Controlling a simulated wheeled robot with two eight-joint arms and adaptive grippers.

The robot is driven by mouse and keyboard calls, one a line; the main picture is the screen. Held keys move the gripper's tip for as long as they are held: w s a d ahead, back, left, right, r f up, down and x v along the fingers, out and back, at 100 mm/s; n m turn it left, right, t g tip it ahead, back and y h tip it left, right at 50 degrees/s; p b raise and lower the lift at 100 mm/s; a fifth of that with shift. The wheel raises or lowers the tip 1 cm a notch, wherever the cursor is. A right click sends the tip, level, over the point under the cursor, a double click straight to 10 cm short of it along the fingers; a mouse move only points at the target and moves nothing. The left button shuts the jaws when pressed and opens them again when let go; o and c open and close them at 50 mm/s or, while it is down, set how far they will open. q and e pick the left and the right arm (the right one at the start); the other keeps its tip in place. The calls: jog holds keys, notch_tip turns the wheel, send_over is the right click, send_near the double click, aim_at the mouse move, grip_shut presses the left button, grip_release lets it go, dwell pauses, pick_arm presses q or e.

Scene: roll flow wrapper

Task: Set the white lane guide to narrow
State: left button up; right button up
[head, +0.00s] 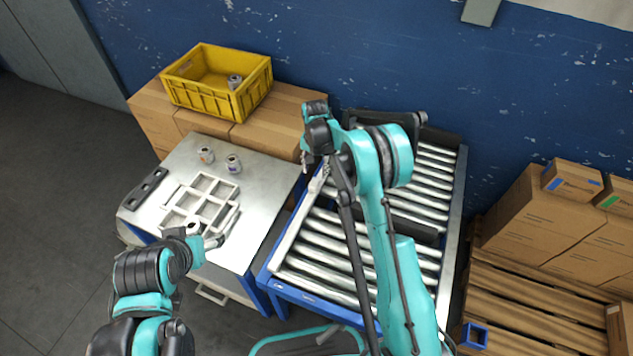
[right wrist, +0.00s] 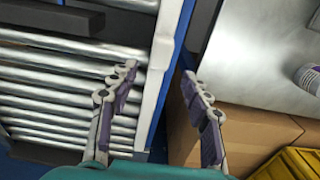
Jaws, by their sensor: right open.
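The white lane guide (head: 296,220) is a long pale bar along the left side of the roller conveyor (head: 330,262). In the right wrist view the guide (right wrist: 162,42) runs down between my open fingers. My right gripper (head: 305,160) is at the guide's far end in the head view, its fingers partly hidden by the wrist. The right wrist view shows its fingertips (right wrist: 157,76) apart, one on each side of the guide; I cannot tell whether they touch it. My left gripper (head: 213,241) is near the front corner of the metal table; its jaw state is unclear.
The metal table (head: 262,190) holds a white divided tray (head: 205,196), cans (head: 233,163) and a dark holder (head: 147,188). A yellow crate (head: 205,100) stands on cardboard boxes (head: 275,120) behind it. A blue wall is close behind the conveyor. Pallets and boxes stand right.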

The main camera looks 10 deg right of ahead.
aim_at(316, 181)
notch_tip(316, 181, down, 8)
jog(key=b, duration=0.2)
jog(key=shift+r+b, duration=0.25)
jog(key=shift+b, duration=0.1)
jog(key=shift+r, duration=0.1)
grip_shut()
jog(key=shift+d, duration=0.1)
